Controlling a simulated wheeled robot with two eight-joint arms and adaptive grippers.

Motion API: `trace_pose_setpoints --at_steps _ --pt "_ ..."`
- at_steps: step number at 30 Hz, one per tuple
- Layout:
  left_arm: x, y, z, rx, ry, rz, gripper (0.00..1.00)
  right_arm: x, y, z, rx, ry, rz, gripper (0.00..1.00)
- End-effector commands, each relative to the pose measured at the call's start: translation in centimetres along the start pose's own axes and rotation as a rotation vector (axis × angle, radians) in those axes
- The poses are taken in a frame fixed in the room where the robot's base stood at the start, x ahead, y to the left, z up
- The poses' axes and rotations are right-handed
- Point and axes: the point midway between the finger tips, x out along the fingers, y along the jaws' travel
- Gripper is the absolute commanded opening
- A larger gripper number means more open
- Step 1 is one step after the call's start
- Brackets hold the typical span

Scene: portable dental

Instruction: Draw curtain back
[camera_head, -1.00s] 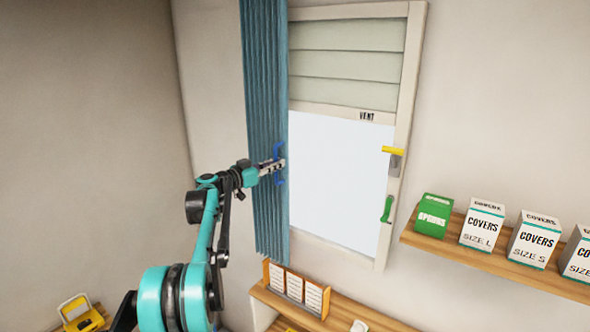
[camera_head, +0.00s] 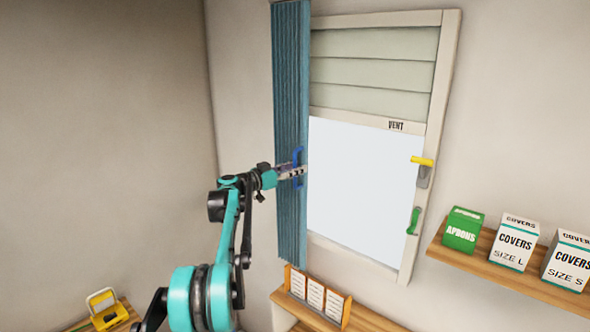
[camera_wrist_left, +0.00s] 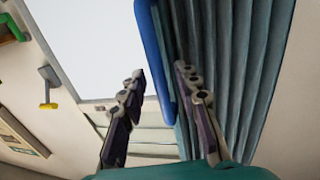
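The blue-teal curtain (camera_head: 290,100) hangs in narrow, gathered folds at the left side of the window (camera_head: 360,180). Its right edge is about level with the left edge of the bright pane, which is uncovered. A blue handle (camera_head: 298,165) sits on the curtain, and it also shows in the wrist view (camera_wrist_left: 154,60). My left gripper (camera_head: 293,171) is at this handle. In the wrist view its fingers (camera_wrist_left: 158,80) are apart, one on each side of the handle, with a clear gap to the left finger. Contact on the right side is unclear. My right gripper is out of view.
A wooden shelf (camera_head: 480,258) at right holds a green aprons box (camera_head: 463,230) and white covers boxes (camera_head: 515,243). A lower shelf (camera_head: 365,320) carries an orange card rack (camera_head: 318,298). The window has a yellow handle (camera_head: 422,161). The wall left of the curtain is bare.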

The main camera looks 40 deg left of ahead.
Motion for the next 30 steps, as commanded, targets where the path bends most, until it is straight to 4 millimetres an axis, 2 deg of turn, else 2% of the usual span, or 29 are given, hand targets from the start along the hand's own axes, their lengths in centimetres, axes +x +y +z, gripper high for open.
trace_pose_setpoints --at_steps 4,7,15,21,25,30 --pt "-0.4 0.0 0.0 0.0 0.0 -0.001 0.32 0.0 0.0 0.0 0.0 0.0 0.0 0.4" --pt "-1.6 -0.1 0.0 0.0 0.0 -0.002 0.32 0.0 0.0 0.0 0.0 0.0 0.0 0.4" --pt "-7.5 -0.1 0.0 0.0 0.0 -0.003 0.32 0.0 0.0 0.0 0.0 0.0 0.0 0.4" --pt "-10.8 -0.1 0.0 0.0 0.0 -0.002 0.32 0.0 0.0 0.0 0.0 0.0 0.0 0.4" --pt "-11.8 0.0 0.0 0.0 0.0 -0.001 0.32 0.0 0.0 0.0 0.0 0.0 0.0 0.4" --pt "-12.0 0.0 0.0 0.0 0.0 0.0 0.32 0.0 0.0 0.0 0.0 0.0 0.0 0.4"
